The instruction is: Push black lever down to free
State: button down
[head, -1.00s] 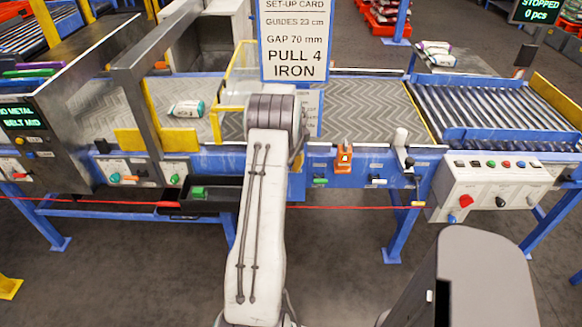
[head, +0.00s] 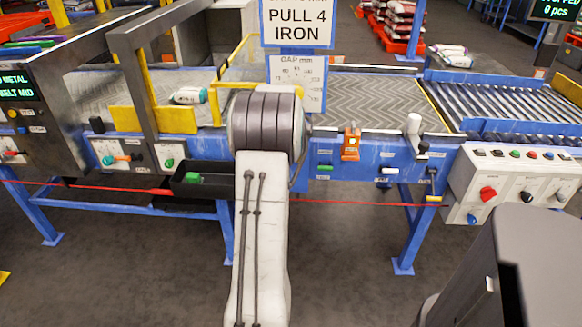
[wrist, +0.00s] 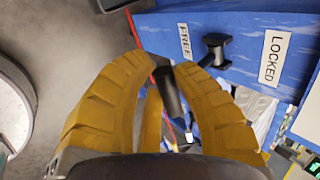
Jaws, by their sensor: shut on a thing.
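In the wrist view, a black lever (wrist: 216,47) with a wide end sticks out from a blue panel. It stands between a FREE label (wrist: 185,42) on its left and a LOCKED label (wrist: 274,57) on its right. The fingertips are just left of and below the lever in the picture, close to the FREE label. I cannot tell whether they touch the lever. In the head view my arm hides the gripper and this lever.
In the head view, a blue-framed conveyor (head: 375,100) runs across, with a sack (head: 189,95) on its belt. A red cord (head: 360,203) runs along its front. An orange device (head: 351,143) and a control box (head: 505,185) are to the right. Open floor lies in front.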

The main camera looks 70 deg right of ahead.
notch_tip(320, 180, down, 6)
jog(key=d+h+b, duration=0.1)
jog(key=h+b, duration=0.1)
jog(key=b, duration=0.9)
jog(key=shift+w+d+f+t, duration=0.25)
jog(key=shift+d+t, duration=0.05)
jog(key=shift+t, duration=0.1)
jog(key=c, duration=1)
grip_release()
jog(key=shift+d, duration=0.1)
jog(key=shift+o, duration=0.2)
jog(key=shift+r, duration=0.15)
jog(key=v, duration=1.2)
jog(key=shift+f, duration=0.2)
